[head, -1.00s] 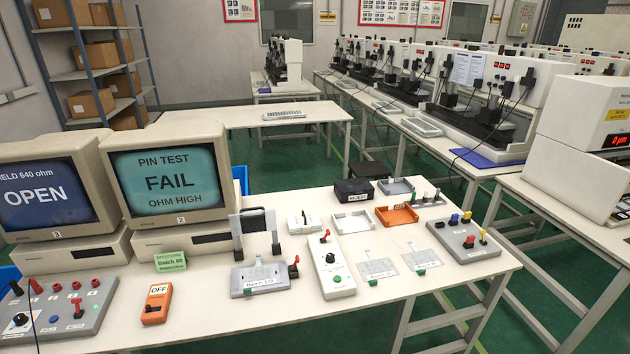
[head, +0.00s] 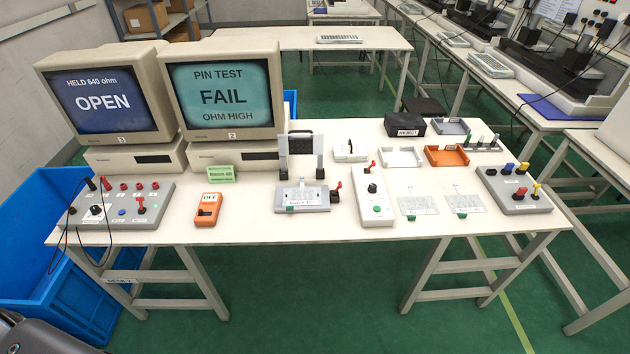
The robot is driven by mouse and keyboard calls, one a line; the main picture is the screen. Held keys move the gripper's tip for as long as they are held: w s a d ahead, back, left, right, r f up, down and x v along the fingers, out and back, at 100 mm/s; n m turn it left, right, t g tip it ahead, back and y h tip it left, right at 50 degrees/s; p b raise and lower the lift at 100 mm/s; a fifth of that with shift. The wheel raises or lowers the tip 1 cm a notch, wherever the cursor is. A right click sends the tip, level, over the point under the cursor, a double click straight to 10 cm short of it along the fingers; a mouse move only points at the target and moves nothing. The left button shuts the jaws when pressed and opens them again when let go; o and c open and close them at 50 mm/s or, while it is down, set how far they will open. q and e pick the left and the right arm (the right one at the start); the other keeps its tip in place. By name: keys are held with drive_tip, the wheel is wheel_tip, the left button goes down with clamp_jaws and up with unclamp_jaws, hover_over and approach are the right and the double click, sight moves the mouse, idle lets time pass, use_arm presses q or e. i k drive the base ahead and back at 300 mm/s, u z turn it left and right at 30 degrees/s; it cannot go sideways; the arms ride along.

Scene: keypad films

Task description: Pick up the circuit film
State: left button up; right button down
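Two thin, pale, see-through sheets with printed patterns lie flat on the white table in the head view, right of the middle. The left sheet (head: 412,202) and the right sheet (head: 459,199) each have a narrow tail at the back and a green spot near the front edge. They look like circuit films; I cannot tell which one the task means. A grey test fixture (head: 292,207) with a raised dark-topped frame stands to their left; whether a film lies in it is unclear. Neither of my grippers shows in this view.
A white box with a red lever (head: 373,213) stands just left of the sheets. A grey button box (head: 515,205) stands to their right. An orange tray (head: 446,157) and a white tray (head: 400,159) lie behind. A blue bin (head: 40,290) stands on the floor at left.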

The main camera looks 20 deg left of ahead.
sight(302, 196)
drive_tip(key=z, duration=0.4)
drive_tip(key=i, duration=0.9)
drive_tip(key=u, duration=0.35)
